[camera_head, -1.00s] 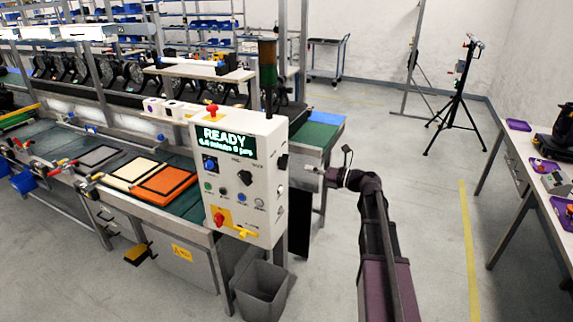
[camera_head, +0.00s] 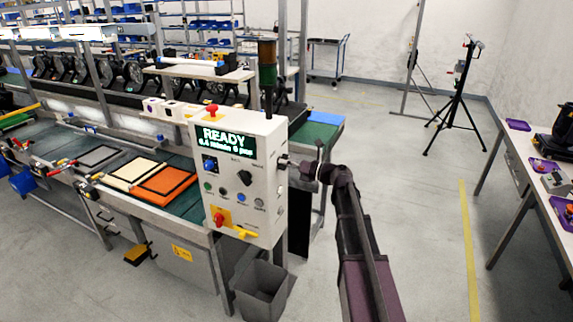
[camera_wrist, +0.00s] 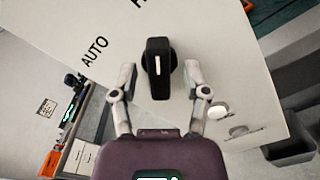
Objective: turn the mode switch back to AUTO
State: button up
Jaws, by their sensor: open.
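The mode switch is a black knob (camera_wrist: 158,85) with a white line, on a white panel face in the wrist view. The word AUTO (camera_wrist: 95,50) is printed to its upper left. Another label is cut off at the top edge. The white line runs upright in the picture, closer to the cut-off label than to AUTO. My gripper (camera_wrist: 158,78) is open, one finger on each side of the knob, with a small gap showing at each side. In the head view my gripper (camera_head: 284,162) is at the right side of the control box (camera_head: 265,222); the knob is mostly hidden there.
The box screen (camera_head: 225,142) reads READY. A grey bin (camera_head: 260,290) stands below.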

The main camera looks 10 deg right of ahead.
grip_shut()
jog(key=shift+n, duration=0.5)
jog(key=n, duration=0.2)
jog(key=shift+n, duration=0.4)
jog(key=n, duration=0.4)
jog(key=shift+w+n, duration=0.1)
jog(key=shift+n, duration=0.2)
jog(key=n, duration=0.3)
jog(key=shift+n, duration=2.3)
